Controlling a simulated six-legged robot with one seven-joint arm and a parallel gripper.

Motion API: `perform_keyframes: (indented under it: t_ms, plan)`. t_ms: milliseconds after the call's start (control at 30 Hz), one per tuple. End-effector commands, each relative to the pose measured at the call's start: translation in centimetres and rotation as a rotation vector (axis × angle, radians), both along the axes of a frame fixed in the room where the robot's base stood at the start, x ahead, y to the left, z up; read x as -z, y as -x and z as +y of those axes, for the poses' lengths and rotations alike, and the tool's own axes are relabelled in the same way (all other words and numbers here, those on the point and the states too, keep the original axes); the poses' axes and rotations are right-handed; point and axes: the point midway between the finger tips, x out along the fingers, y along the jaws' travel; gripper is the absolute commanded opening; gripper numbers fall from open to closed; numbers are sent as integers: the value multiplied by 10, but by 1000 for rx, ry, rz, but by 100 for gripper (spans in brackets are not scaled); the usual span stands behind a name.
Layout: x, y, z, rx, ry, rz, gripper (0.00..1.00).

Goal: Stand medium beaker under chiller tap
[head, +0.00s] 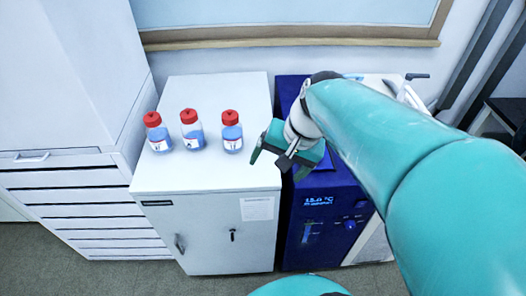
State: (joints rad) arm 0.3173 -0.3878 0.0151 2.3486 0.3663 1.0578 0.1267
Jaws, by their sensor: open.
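The chiller (315,240) is the dark blue unit in the middle, with a lit display reading about 15.0 °C on its front. My gripper (277,165) is open and empty, above the seam between the white cabinet and the chiller, just right of the nearest bottle. My arm covers much of the chiller's top and right side. I cannot make out a tap on the chiller. No medium beaker can be seen; it may be hidden behind my arm or out of view.
Three red-capped bottles with blue liquid, left (157,132), middle (192,130) and right (231,132), stand on the white cabinet (205,177). The cabinet top's front is clear. A drawer unit (80,190) stands left. A window ledge (290,42) runs behind.

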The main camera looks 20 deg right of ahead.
Motion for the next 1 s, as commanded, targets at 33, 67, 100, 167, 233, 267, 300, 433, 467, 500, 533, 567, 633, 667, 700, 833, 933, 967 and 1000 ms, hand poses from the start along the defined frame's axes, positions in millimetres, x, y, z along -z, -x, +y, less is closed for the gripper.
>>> perform_keyframes:
  t_ms: [33, 67, 100, 167, 233, 267, 300, 433, 467, 500, 533, 567, 633, 667, 700, 833, 933, 967, 1000]
  plan:
    - [-7, 10, 10, -87, 73, -51, 85]
    - [-10, 15, 13, -134, 119, -79, 85]
    - [-14, 21, 18, -200, 178, -118, 85]
    - [-20, 29, 23, -287, 258, -175, 85]
    - [-25, 36, 27, -372, 336, -233, 85]
    - [-27, 39, 28, -403, 364, -255, 85]
    - [-29, 41, 29, -437, 395, -278, 85]
    - [-33, 45, 31, -491, 448, -321, 85]
    - [-33, 46, 31, -495, 453, -323, 85]
    - [-33, 46, 31, -497, 455, -324, 85]
    - [-33, 46, 31, -497, 455, -324, 85]
    - [-33, 46, 31, -497, 455, -323, 85]
    - [-33, 46, 31, -496, 454, -323, 85]
    - [-33, 46, 31, -495, 453, -323, 85]
    - [-33, 45, 30, -495, 453, -322, 85]
    - [-33, 45, 30, -494, 453, -322, 85]
    - [-34, 45, 30, -493, 452, -321, 85]
    - [-34, 45, 30, -493, 452, -321, 85]
    - [-34, 45, 30, -493, 452, -322, 85]
